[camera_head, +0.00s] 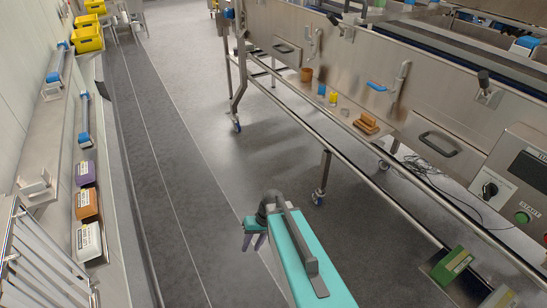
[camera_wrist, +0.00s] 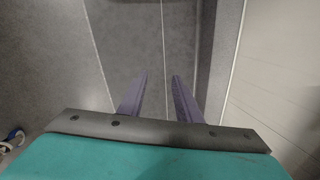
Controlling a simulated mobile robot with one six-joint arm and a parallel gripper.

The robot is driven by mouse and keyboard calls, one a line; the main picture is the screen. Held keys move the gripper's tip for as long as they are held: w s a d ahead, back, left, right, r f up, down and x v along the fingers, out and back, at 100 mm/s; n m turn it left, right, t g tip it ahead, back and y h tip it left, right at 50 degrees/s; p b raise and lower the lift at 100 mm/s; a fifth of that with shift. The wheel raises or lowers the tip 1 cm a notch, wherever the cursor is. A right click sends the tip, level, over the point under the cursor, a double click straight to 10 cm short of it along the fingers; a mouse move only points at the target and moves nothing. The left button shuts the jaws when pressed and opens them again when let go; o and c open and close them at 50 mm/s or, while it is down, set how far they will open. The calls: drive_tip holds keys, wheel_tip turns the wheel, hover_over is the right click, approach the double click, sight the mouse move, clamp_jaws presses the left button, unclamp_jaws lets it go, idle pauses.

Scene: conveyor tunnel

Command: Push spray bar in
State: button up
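My gripper (camera_head: 254,242) hangs over the open floor, left of the steel conveyor (camera_head: 390,95) in the head view. Its two purple fingers also show in the wrist view (camera_wrist: 160,76), apart, with only floor between them. It is open and empty, well away from the conveyor. I cannot tell for sure which part is the spray bar. The conveyor's side wall carries black-knobbed fittings (camera_head: 484,92), upright grey handles (camera_head: 400,76) and recessed pull handles (camera_head: 438,143).
A control box (camera_head: 520,180) with a green button stands at right. A lower ledge holds brown blocks (camera_head: 367,123) and small items. A wall shelf at left holds purple, orange and white packs (camera_head: 87,205). Yellow crates (camera_head: 88,32) stand far left. The middle floor is clear.

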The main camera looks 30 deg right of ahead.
drive_tip(key=s+a+f+n+g+h, duration=0.1)
drive_tip(key=s+f, duration=0.3)
drive_tip(key=s, duration=0.4)
drive_tip(key=s+a+f+g+h, duration=0.1)
drive_tip(key=s+a+f+g, duration=0.2)
drive_tip(key=s, duration=0.5)
drive_tip(key=s+a+f+n+g+h, duration=0.1)
drive_tip(key=s+a+f+g+h, duration=0.1)
drive_tip(key=s+f, duration=0.3)
drive_tip(key=s+a, duration=0.1)
drive_tip(key=s, duration=0.2)
drive_tip(key=shift+s+n, duration=0.3)
drive_tip(key=shift+f, duration=0.1)
drive_tip(key=shift+a, duration=0.2)
